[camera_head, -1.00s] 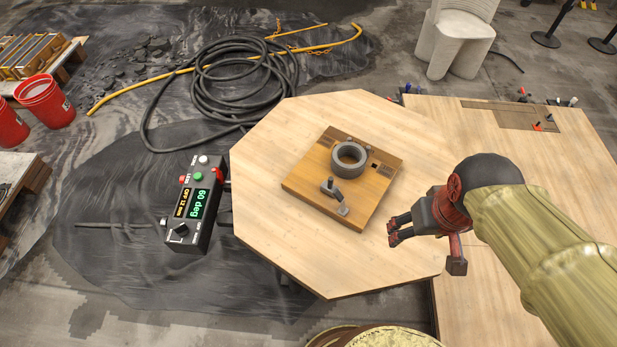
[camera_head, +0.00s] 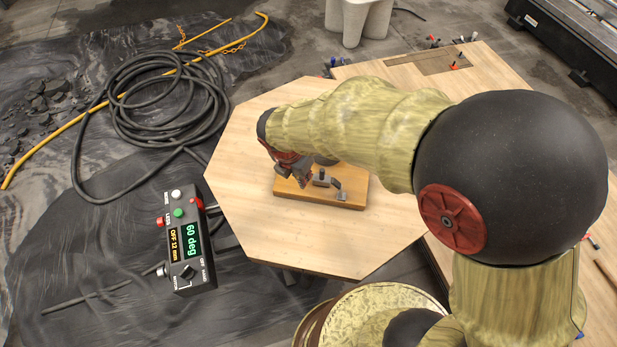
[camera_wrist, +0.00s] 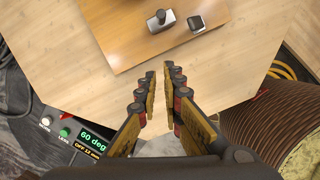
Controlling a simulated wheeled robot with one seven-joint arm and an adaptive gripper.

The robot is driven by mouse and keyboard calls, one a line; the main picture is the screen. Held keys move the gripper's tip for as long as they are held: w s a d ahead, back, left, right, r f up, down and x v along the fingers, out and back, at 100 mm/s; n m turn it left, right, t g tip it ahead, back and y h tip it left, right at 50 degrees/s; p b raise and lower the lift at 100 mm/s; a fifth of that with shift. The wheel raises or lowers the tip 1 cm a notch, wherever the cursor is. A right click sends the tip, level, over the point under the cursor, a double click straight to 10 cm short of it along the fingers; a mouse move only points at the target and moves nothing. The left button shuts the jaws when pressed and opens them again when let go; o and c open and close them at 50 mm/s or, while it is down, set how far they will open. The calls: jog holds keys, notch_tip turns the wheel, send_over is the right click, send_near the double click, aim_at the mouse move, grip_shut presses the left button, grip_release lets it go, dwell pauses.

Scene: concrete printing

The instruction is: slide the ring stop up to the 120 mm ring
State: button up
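A wooden board (camera_head: 355,181) lies on the octagonal table top and also fills the upper part of the wrist view (camera_wrist: 125,45). On it sits a small grey piece with an upright dark knob, which looks like the ring stop (camera_head: 321,178); it also shows in the wrist view (camera_wrist: 160,22). A separate small grey square block (camera_wrist: 197,23) sits beside it. The grey ring is mostly hidden behind my arm in the head view and out of the wrist view. My gripper (camera_head: 293,172) is at the board's left side; its fingers (camera_wrist: 161,75) are empty, with a narrow gap between them.
The octagonal table top (camera_head: 245,190) is clear around the board. A control box (camera_head: 183,243) reading 60 deg stands at its left edge. A coiled black hose (camera_head: 150,105) lies on the floor. A second wooden table (camera_head: 490,85) stands behind on the right.

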aim_at(322, 176)
jog(key=shift+f, duration=0.35)
jog(key=shift+c, duration=0.6)
jog(key=b+x, duration=0.3)
jog(key=x, duration=0.6)
jog(key=shift+d, duration=0.15)
grip_shut()
jog(key=w+d, duration=0.1)
jog(key=w+b, duration=0.1)
jog(key=shift+w+d+f, duration=0.2)
jog(key=shift+w+d, duration=0.1)
jog(key=shift+d, duration=0.1)
jog(key=shift+w+d+r, duration=0.1)
jog(key=shift+w+d, duration=0.15)
jog(key=shift+w, duration=0.15)
jog(key=shift+w, duration=0.1)
